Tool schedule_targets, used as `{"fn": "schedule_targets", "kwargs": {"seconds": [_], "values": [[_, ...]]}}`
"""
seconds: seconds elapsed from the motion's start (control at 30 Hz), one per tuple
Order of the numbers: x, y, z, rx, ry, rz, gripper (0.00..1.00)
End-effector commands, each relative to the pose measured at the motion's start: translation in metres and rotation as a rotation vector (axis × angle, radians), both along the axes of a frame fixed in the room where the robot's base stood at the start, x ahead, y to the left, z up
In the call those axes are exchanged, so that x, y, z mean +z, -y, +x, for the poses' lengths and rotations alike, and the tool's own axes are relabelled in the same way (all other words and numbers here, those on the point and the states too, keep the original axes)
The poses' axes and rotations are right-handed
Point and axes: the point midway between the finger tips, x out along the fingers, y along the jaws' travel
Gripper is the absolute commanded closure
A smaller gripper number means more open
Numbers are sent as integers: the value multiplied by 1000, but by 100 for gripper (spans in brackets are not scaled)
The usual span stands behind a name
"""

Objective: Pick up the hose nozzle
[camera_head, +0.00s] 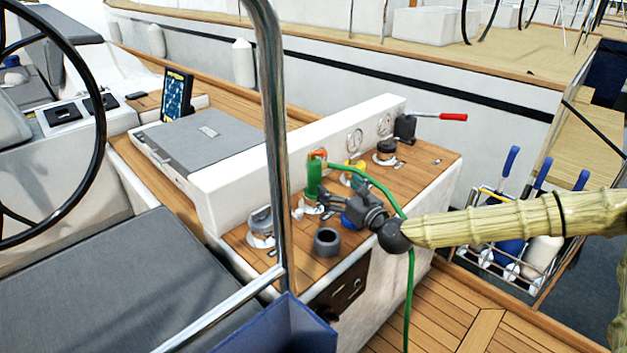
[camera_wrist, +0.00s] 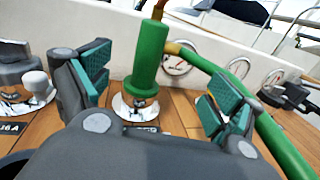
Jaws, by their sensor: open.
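The hose nozzle (camera_head: 315,178) is a green upright cylinder with an orange top, standing on the wooden console top near the white upright panel. A green hose (camera_head: 388,187) runs from its top to the right and down over the console's edge. In the wrist view the nozzle (camera_wrist: 149,62) stands centred in the gap between my open fingers, a little beyond them. My gripper (camera_head: 319,202) is low over the console, just in front of the nozzle, and empty. It also shows in the wrist view (camera_wrist: 155,92). The nozzle's base looks seated on a round metal fitting (camera_wrist: 135,107).
A steel pole (camera_head: 276,130) rises left of the nozzle. A dark cup holder (camera_head: 327,241) and a metal winch-like fitting (camera_head: 261,224) sit nearby. Gauges (camera_wrist: 175,66) line the panel behind. A red-handled lever (camera_head: 440,117) is at the far right end.

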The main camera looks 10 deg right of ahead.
Motion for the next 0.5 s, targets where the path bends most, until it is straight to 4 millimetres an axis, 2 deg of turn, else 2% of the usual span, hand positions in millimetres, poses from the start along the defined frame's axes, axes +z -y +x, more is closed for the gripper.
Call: {"fn": "schedule_targets", "kwargs": {"seconds": [0.2, 0.5], "values": [[-2, -8, 29, -3, -4, -1, 7], [-2, -13, 43, -5, -4, -1, 7]]}}
